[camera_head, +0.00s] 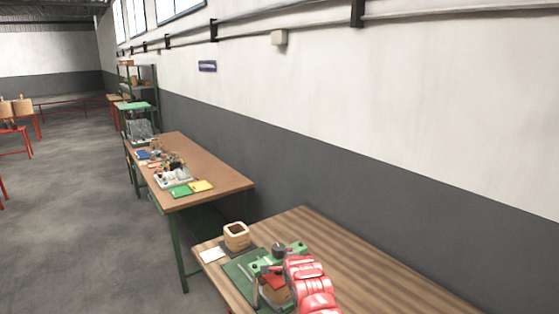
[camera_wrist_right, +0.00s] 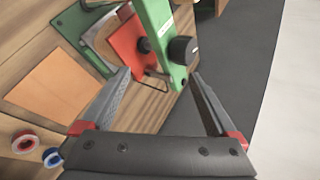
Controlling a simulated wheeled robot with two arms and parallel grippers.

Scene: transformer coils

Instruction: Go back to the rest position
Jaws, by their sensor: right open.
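My right gripper (camera_wrist_right: 160,78) is open in the right wrist view, its two dark fingers spread wide with nothing held between them. Beyond the fingertips stands a green fixture (camera_wrist_right: 158,30) with a black knob (camera_wrist_right: 183,50) and a red plate (camera_wrist_right: 128,45). The fingertips look close to the fixture; I cannot tell whether they touch it. In the head view my red right arm reaches over the near table beside the same green fixture (camera_head: 296,248) and hides part of it. My left gripper is in neither view.
The near wooden table (camera_head: 370,275) is bare on its right side. A wooden box (camera_head: 236,236) and a white card (camera_head: 212,254) are at its left end. In the wrist view, a brown sheet (camera_wrist_right: 55,85) and red (camera_wrist_right: 25,142) and blue spools lie nearby. The grey wall runs behind.

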